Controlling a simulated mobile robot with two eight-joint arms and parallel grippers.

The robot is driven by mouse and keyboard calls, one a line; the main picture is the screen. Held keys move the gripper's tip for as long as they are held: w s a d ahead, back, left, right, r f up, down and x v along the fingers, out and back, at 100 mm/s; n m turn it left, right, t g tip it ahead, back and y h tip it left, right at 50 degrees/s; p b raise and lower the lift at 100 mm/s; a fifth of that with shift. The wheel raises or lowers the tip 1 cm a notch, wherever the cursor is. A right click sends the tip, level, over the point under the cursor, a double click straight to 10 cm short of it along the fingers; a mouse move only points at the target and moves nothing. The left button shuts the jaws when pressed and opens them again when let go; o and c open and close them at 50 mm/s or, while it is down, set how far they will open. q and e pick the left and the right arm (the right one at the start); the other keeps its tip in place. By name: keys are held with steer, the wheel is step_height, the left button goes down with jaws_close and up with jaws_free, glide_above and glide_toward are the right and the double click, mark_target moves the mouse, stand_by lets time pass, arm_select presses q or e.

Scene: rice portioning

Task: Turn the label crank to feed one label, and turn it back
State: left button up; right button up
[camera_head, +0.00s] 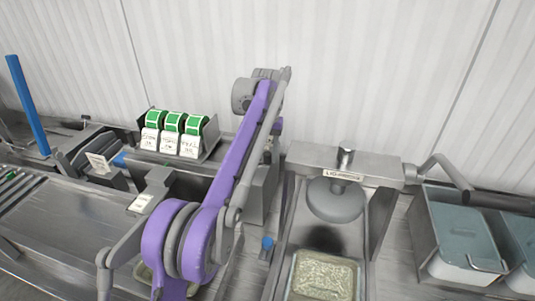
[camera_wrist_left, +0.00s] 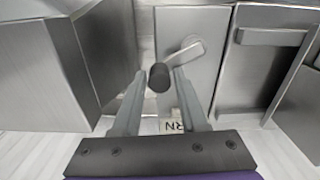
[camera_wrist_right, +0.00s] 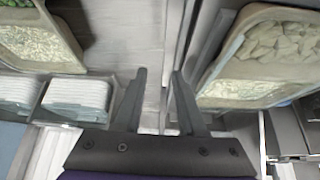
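The label crank shows in the left wrist view as a short grey arm (camera_wrist_left: 186,53) ending in a black knob (camera_wrist_left: 159,77). My left gripper (camera_wrist_left: 159,74) is open, with the knob between its fingers and a visible gap on either side. A sign with the letters "RN" (camera_wrist_left: 175,127) is partly covered by a finger. In the head view my purple arm hides the crank and most of the left gripper. Three green label rolls (camera_head: 173,121) with white labels hang on a rack at the back. My right gripper (camera_wrist_right: 158,72) is open and empty.
A lid press (camera_head: 336,199) stands right of my arm, above a rice-filled tray (camera_head: 323,277). Blue-grey bins (camera_head: 462,238) are at the far right. Metal boxes (camera_wrist_left: 262,65) flank the crank panel. Filled trays (camera_wrist_right: 248,60) lie below my right gripper.

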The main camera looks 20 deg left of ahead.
mark_target(267, 153)
arm_select(q)
steer(key=shift+o, duration=1.2)
steer(key=shift+r, duration=3.75)
arm_select(e)
steer(key=shift+o, duration=0.2)
